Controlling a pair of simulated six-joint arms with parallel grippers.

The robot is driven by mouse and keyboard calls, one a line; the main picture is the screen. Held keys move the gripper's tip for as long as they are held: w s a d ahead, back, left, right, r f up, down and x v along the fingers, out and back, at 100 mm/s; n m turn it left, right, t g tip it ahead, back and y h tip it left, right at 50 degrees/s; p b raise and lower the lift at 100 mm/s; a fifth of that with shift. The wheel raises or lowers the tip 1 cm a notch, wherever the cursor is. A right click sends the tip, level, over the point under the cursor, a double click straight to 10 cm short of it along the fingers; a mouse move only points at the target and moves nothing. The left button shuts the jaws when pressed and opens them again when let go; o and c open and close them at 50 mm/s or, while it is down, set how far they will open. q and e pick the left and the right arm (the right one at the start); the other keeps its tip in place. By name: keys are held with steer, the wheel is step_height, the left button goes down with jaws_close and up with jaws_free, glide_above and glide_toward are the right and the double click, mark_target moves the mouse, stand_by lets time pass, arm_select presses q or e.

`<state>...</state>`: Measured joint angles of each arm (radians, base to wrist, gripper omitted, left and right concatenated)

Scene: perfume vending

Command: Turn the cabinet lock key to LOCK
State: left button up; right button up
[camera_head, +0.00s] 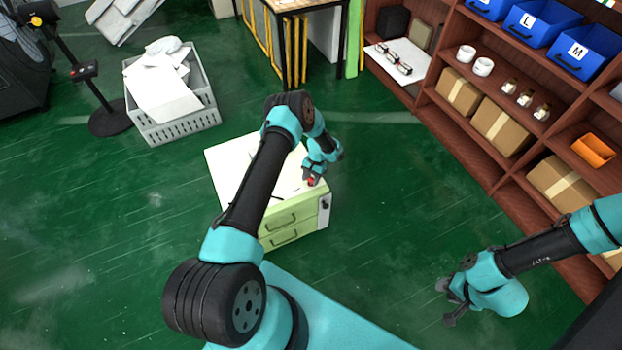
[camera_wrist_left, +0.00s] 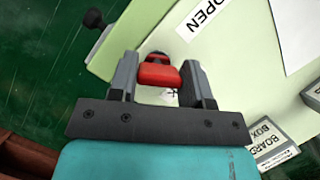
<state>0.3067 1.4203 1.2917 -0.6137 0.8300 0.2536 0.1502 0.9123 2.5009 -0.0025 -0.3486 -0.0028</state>
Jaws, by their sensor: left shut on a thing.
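The light green cabinet (camera_head: 308,217) stands on the floor at the centre of the head view, with drawers in its front. My left gripper (camera_head: 312,181) is over its top near the right corner, shut on the red key (camera_head: 311,183). In the left wrist view the red key (camera_wrist_left: 158,76) lies crosswise between the fingers of my left gripper (camera_wrist_left: 160,82), with a dark round part behind it. An OPEN label (camera_wrist_left: 204,16) is on the cabinet top (camera_wrist_left: 235,62) beyond the key. No LOCK label shows. My right gripper (camera_head: 447,302) is open and empty over the floor.
A black knob (camera_wrist_left: 95,19) sticks out at the cabinet's edge. A BOARD BOX label (camera_wrist_left: 268,138) is at the lower right of the wrist view. A grey crate (camera_head: 178,125) stands at left, shelves (camera_head: 478,108) at right. The green floor between is mostly clear.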

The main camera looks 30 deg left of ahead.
arm_select(q)
steer(key=m+y, duration=0.1)
steer(key=m, duration=0.2)
steer(key=m+t+y, duration=0.1)
steer(key=m, duration=0.2)
steer(key=shift+m, duration=0.3)
steer(key=shift+y, duration=0.3)
steer(key=o, duration=0.9)
steer(key=v, duration=1.7)
steer(key=shift+w+r, duration=0.15)
steer(key=shift+r, duration=0.05)
